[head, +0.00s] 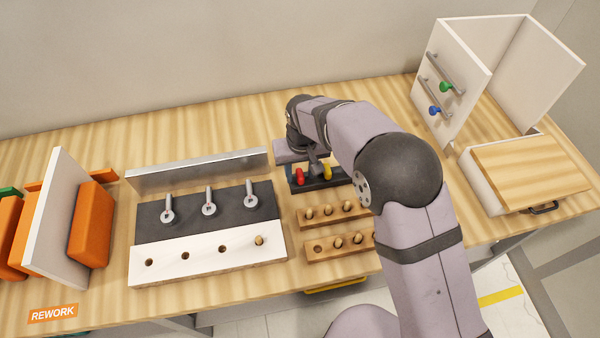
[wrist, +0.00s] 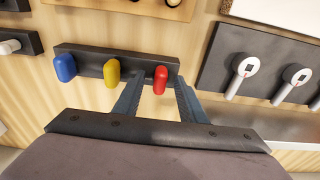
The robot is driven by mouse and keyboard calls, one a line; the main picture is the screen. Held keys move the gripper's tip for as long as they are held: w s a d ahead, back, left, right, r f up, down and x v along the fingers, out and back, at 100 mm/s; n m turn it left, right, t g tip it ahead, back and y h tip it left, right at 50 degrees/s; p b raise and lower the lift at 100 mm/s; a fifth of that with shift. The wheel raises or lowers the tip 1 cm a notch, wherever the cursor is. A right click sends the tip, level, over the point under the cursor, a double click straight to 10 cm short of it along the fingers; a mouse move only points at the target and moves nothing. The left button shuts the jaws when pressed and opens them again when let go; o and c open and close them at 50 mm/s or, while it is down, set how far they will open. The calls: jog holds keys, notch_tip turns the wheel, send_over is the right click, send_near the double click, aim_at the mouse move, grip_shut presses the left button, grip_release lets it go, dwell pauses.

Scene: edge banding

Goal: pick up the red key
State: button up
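The red key (wrist: 160,79) stands in a dark rack (wrist: 85,52), at the end of a row with a yellow key (wrist: 112,72) and a blue key (wrist: 65,67). In the head view, the red key (head: 299,177) and yellow key (head: 327,172) show below my gripper; my arm hides the blue one. My gripper (wrist: 158,88) is open in the wrist view. Its two fingers lie on either side of the red key, with visible gaps. Whether the fingertips are down at the key's height is hard to tell.
A grey-and-white board (head: 208,235) with metal pieces stands left of the rack, before an upright metal strip (head: 200,172). Wooden peg blocks (head: 335,213) lie in front. A white cabinet (head: 450,85) with green and blue knobs stands back right. Orange blocks (head: 90,225) are far left.

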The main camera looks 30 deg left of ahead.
grip_shut()
